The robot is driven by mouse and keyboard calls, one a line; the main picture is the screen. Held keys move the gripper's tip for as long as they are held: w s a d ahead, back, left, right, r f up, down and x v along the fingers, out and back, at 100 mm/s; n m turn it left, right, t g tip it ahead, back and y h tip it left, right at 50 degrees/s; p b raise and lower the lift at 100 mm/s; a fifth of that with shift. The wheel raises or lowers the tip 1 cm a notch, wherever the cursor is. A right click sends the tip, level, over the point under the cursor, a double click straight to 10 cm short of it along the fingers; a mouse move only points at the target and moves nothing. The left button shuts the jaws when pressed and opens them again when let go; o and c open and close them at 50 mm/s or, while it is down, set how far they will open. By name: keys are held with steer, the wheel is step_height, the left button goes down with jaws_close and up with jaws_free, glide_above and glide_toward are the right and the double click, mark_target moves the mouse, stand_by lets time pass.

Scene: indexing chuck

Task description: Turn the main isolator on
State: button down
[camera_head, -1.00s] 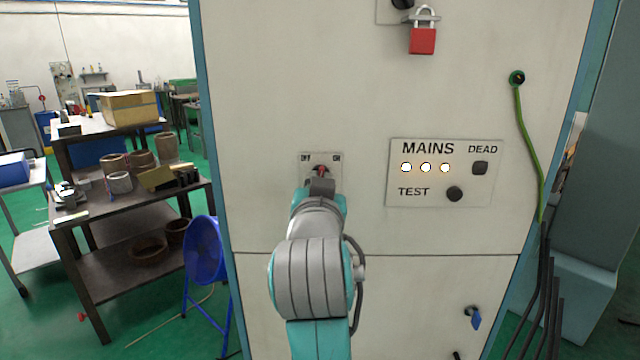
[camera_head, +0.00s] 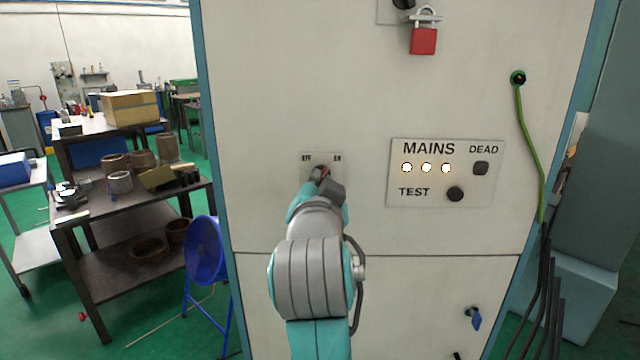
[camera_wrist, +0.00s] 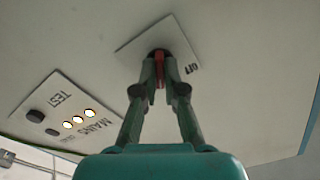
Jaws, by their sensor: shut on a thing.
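The isolator is a small red handle (camera_head: 321,171) on a pale plate (camera_head: 308,158) marked OFF and ON, on the front of a cream cabinet. My gripper (camera_head: 323,176) is at the plate, and my wrist hides most of the handle. In the wrist view my gripper (camera_wrist: 160,80) is shut on the red handle (camera_wrist: 161,68), with a finger on each side. The plate (camera_wrist: 143,45) looks turned relative to the fingers there, with OFF readable right of the handle. How far the handle is turned is hard to tell.
A MAINS panel (camera_head: 446,190) to the right has three lit lamps, a DEAD button and a TEST button. A red padlock (camera_head: 423,40) hangs above. A green cable (camera_head: 522,130) runs down the right.

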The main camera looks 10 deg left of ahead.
steer(key=c, duration=1.3)
jaws_free()
steer(key=shift+o, duration=0.2)
steer(key=s+d, duration=0.1)
steer(key=s, duration=1.1)
steer(key=shift+d, duration=0.25)
steer(key=shift+w+f, duration=0.1)
